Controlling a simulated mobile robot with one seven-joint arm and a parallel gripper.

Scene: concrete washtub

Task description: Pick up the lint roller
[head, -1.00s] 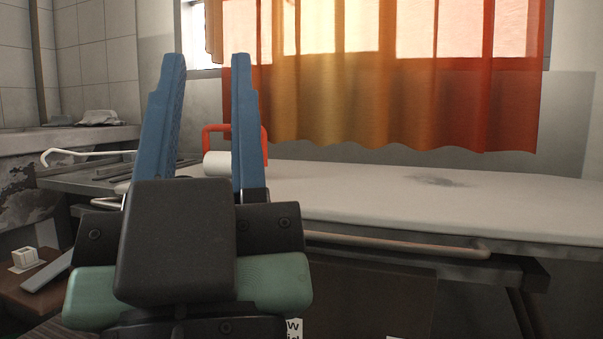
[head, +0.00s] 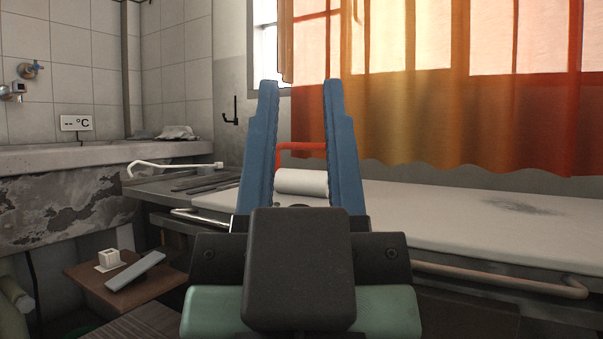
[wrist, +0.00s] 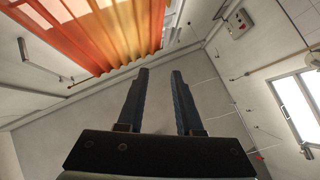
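The lint roller has a white cylinder (head: 301,182) and a red-orange wire handle (head: 300,147). It lies on the left part of the ironing board, beyond my gripper, and shows between the fingers in the head view. My gripper (head: 298,82) has two blue fingers pointing up, apart with empty space between them. It is nearer to the camera than the roller, and I see no contact. Its right finger hides part of the roller's right side. In the wrist view, my gripper (wrist: 160,72) is also open and empty, facing the ceiling; the roller is not visible there.
The pale ironing board (head: 470,225) runs to the right, mostly bare with a dark stain. A white bent rod (head: 165,166) lies near its left end. A low brown table (head: 125,283) holds a small white block and a grey bar. An orange curtain (head: 440,90) hangs behind.

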